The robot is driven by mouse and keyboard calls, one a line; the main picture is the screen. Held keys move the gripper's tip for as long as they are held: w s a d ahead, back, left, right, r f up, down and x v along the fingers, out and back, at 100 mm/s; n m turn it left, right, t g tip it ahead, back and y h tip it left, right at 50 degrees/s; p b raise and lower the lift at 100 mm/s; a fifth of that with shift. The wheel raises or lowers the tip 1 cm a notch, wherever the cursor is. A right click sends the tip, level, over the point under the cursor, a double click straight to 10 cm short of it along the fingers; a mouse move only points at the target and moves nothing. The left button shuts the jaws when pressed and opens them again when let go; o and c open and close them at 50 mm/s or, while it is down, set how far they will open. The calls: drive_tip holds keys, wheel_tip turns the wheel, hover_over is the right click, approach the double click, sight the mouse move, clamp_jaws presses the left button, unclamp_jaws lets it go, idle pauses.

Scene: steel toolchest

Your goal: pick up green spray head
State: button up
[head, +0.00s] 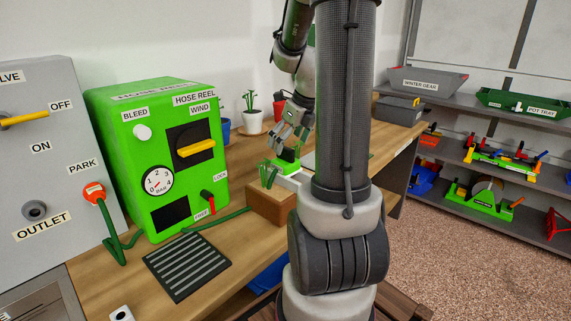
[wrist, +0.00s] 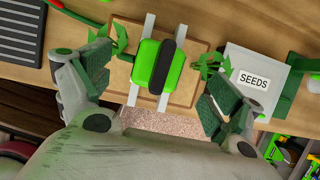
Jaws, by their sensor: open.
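The green spray head (wrist: 147,66), bright green with a black band, lies across two pale bars over a wooden block in the wrist view. In the head view the spray head (head: 286,163) shows small, just below my fingers and partly hidden. My gripper (wrist: 158,80) is open, with one finger to the left of the spray head and one to the right, clear gaps between. In the head view my gripper (head: 287,143) points down over the wooden block (head: 267,201). I cannot tell the exact height gap.
A grey box labelled SEEDS (wrist: 255,76) stands close by my right finger. Green leafy sprigs (wrist: 213,65) flank the spray head. The green hose reel box (head: 157,160) and a dark slotted mat (head: 187,266) are to the left. Potted plants (head: 252,121) stand behind.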

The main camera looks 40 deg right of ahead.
sight(282, 158)
drive_tip(key=x, duration=0.8)
drive_tip(key=shift+d, duration=0.15)
drive_tip(key=shift+r, duration=0.1)
drive_tip(key=shift+c, duration=0.2)
drive_tip(key=c, duration=1.2)
